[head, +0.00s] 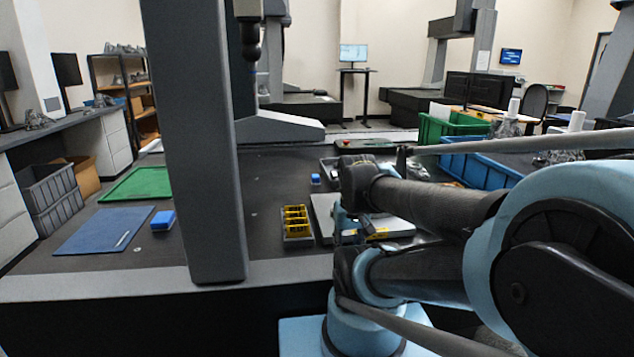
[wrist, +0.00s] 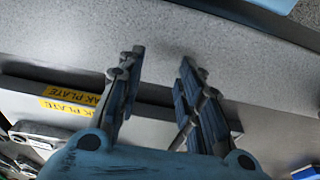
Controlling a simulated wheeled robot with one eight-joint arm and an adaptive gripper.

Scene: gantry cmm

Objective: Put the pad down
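My gripper (wrist: 163,62) is open in the wrist view, its two dark blue-grey fingers apart. I see no pad between them, only a speckled grey surface and a dark gap behind. In the head view my arm covers most of the gripper, beside a flat grey plate (head: 400,227) with a yellow label. A blue block (head: 162,220), which may be the pad, lies on the dark table at the right edge of a flat blue mat (head: 100,230). A smaller blue block (head: 315,179) lies farther back. I cannot tell which is the pad.
A grey column (head: 205,150) stands at the table's front. A grey tray with yellow pieces (head: 296,222) sits left of the plate. A green mat (head: 138,184) lies back left. Green (head: 450,127) and blue (head: 475,163) bins stand right. The dark table between column and tray is clear.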

